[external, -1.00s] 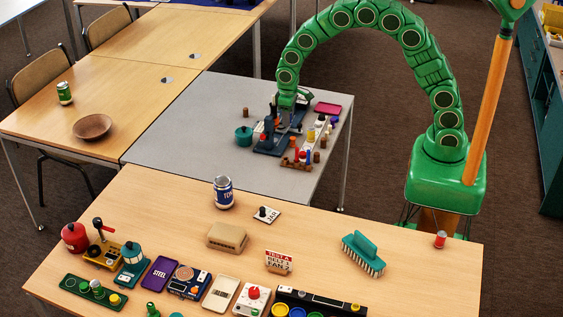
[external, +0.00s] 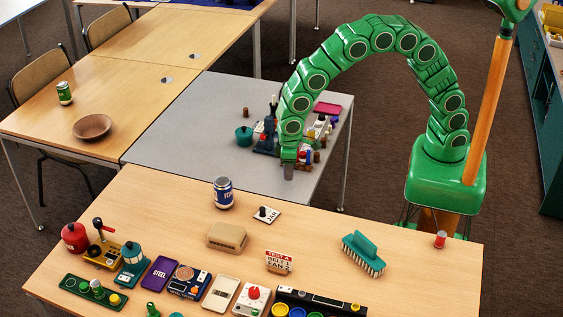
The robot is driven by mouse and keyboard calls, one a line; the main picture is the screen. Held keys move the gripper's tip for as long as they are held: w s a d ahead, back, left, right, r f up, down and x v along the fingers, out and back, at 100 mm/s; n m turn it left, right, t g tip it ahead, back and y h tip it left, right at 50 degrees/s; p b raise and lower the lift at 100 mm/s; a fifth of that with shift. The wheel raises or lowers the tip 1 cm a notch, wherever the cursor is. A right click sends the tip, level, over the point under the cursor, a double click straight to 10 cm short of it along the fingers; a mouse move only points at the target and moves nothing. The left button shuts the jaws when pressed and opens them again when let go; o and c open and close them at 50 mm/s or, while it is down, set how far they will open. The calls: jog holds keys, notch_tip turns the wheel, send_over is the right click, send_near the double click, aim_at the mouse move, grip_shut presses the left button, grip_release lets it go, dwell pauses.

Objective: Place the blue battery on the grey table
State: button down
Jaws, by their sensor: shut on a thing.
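The grey table (external: 190,135) stands in the middle, with a cluster of small things near its right side. My gripper (external: 289,172) points down at the front of this cluster, near the table's front edge. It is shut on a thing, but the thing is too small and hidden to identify. A small blue upright piece (external: 308,156) shows just right of my gripper; I cannot tell if it is the blue battery. My arm hides part of the cluster.
A teal pot (external: 243,136) and a dark blue device (external: 265,143) stand left of my arm. A magenta tray (external: 327,108) lies behind. The grey table's left part is bare. The wooden table (external: 330,215) in front holds a blue can (external: 223,192) and several other things.

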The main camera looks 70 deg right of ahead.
jog(key=s+a+n, duration=0.3)
jog(key=s+a, duration=1.7)
jog(key=s, duration=0.2)
send_over(303, 287)
jog(key=d, duration=0.1)
jog(key=f, duration=0.9)
jog(key=shift+s+f, duration=0.2)
jog(key=shift+s, duration=0.1)
jog(key=shift+w+a+f, duration=0.3)
jog(key=shift+a+f, duration=0.15)
jog(key=shift+f, duration=1.75)
jog(key=c, duration=0.8)
grip_release()
jog(key=shift+f, duration=0.15)
jog(key=shift+o, duration=0.2)
